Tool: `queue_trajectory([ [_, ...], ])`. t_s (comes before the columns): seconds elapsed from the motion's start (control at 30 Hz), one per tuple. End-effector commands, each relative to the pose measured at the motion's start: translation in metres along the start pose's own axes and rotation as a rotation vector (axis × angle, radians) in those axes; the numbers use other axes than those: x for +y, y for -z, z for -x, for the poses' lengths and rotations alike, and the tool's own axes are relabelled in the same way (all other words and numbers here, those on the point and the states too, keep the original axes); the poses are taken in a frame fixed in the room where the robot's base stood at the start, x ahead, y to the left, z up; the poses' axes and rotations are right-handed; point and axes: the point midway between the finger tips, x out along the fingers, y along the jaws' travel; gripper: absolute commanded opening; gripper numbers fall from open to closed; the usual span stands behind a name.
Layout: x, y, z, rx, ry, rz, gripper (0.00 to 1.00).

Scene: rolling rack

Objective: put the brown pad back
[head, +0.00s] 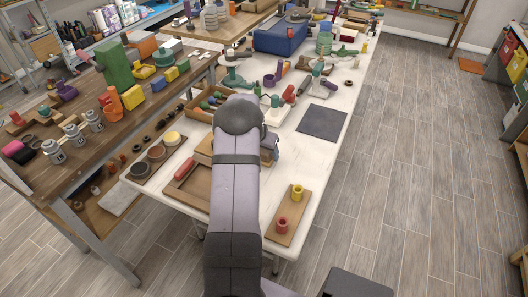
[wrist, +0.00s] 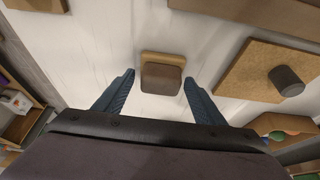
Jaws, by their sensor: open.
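A small block with a brown, rounded-square top (wrist: 162,79) and a tan part (wrist: 162,56) showing along its far edge stands on the white table, seen in the wrist view. It looks like the brown pad. My gripper (wrist: 159,78) is open, with one blue finger on each side of the block and a clear gap to both. Nothing is held. In the head view my own arm hides the gripper's fingertips and most of the block's surroundings.
In the wrist view a tan board (wrist: 240,72) with a dark cylinder (wrist: 288,80) lies to the right. In the head view a board with yellow (head: 297,192) and red (head: 282,224) cups, a dark mat (head: 311,132) and a shallow wooden tray (head: 178,201) flank my arm.

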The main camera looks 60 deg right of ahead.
Motion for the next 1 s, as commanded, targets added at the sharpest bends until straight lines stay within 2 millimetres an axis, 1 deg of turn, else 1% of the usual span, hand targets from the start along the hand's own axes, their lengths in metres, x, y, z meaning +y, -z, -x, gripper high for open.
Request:
queue_trajectory([
  [0.23,0.0,0.002,0.006,0.001,0.001,0.0,0.64],
  [0.33,-0.001,0.002,0.016,0.002,0.001,0.0,0.64],
  [0.47,0.0,0.002,0.033,0.003,0.002,0.0,0.64],
  [0.8,-0.001,0.002,0.091,0.004,0.002,0.0,0.64],
  [1.0,0.0,0.001,0.114,0.001,0.0,0.001,0.64],
])
